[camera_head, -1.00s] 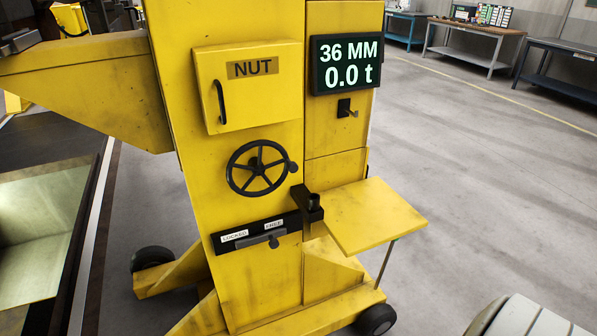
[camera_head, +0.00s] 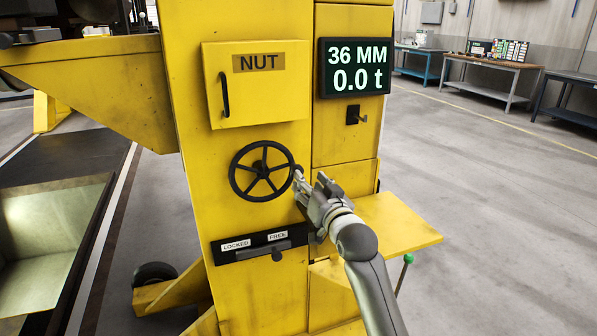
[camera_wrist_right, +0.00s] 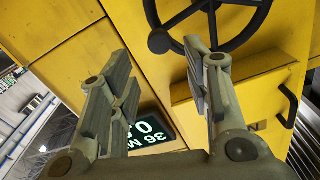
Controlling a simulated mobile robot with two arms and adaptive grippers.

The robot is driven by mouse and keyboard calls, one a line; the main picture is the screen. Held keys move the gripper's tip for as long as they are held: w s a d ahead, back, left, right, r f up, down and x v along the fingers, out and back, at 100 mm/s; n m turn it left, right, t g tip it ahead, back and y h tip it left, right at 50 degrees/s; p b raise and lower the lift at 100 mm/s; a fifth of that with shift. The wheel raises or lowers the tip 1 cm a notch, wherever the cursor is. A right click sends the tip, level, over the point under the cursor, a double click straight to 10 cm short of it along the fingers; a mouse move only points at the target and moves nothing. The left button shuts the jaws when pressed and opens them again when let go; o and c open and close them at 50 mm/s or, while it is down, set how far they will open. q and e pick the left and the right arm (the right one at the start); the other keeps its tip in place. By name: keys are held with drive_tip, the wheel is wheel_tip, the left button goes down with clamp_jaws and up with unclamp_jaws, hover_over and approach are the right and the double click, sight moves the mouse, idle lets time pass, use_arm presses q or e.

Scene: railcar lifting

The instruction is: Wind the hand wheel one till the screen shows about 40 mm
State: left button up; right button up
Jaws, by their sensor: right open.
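The black hand wheel (camera_head: 262,171) is on the front of the yellow column; its knob (camera_head: 297,169) is at the wheel's right side. The screen (camera_head: 353,67) reads 36 MM and 0.0 t. My right gripper (camera_head: 312,184) is open and empty, just right of the wheel, with its fingertips close to the knob. In the right wrist view the wheel (camera_wrist_right: 226,20) is ahead of the open fingers (camera_wrist_right: 160,75), and the knob (camera_wrist_right: 159,41) shows between them, apart from both. I cannot tell the exact gap. My left gripper is not in view.
A yellow NUT box (camera_head: 258,85) is above the wheel. A lever on the LOCKED/FREE plate (camera_head: 262,244) is below it, with the lever near FREE. A yellow shelf (camera_head: 405,222) sticks out at the right, beside my right arm. Workbenches (camera_head: 490,75) stand far back; the floor between is clear.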

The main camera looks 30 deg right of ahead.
sight(297, 165)
drive_tip(key=x, duration=0.9)
drive_tip(key=shift+w+p, duration=0.1)
drive_tip(key=shift+p, duration=0.2)
drive_tip(key=shift+c, duration=0.3)
clamp_jaws()
